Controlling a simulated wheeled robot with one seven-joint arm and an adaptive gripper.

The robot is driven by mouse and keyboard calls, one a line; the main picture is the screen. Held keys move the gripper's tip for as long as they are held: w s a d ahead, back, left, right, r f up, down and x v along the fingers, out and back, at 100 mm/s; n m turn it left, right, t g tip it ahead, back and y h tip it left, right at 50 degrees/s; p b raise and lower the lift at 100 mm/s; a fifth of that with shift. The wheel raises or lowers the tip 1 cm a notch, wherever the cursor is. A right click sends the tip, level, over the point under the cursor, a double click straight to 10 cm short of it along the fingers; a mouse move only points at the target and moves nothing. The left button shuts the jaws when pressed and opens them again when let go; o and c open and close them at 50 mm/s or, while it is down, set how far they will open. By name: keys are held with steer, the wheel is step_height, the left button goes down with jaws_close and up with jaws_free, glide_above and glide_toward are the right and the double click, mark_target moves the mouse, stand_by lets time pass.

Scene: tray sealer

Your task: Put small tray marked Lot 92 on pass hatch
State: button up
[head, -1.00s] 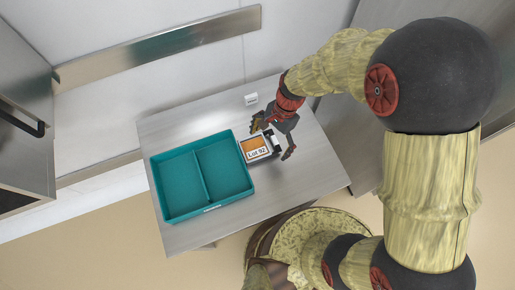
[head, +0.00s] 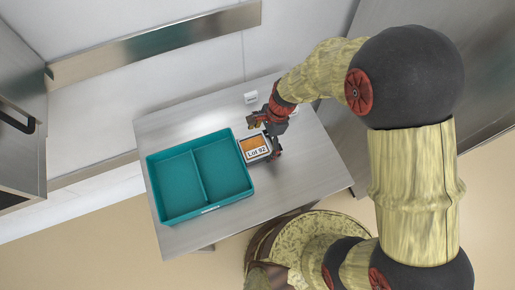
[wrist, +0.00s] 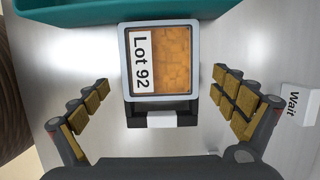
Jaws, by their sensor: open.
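The small tray marked Lot 92 (head: 254,147) has a pale rim and orange-brown contents, with its label readable. It lies on the steel table, just right of the teal bin. The wrist view shows the tray (wrist: 161,62) with a dark bracket-like part with a white middle (wrist: 162,119) on its near side. My gripper (head: 265,138) is open. In the wrist view its padded fingers (wrist: 160,80) stand on either side of the tray, with gaps on both sides. I cannot make out a pass hatch for certain.
The teal two-compartment bin (head: 201,213) stands empty on the steel table (head: 290,190), close to the tray. A small white sign (head: 250,97) is at the table's back edge and reads "Wait" in the wrist view (wrist: 297,104).

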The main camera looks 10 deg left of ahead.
steer(key=shift+a+f, duration=0.15)
steer(key=shift+f, duration=0.3)
steer(key=shift+c, duration=0.9)
steer(key=c, duration=1.3)
steer(key=shift+r, duration=0.1)
steer(key=shift+r, duration=0.1)
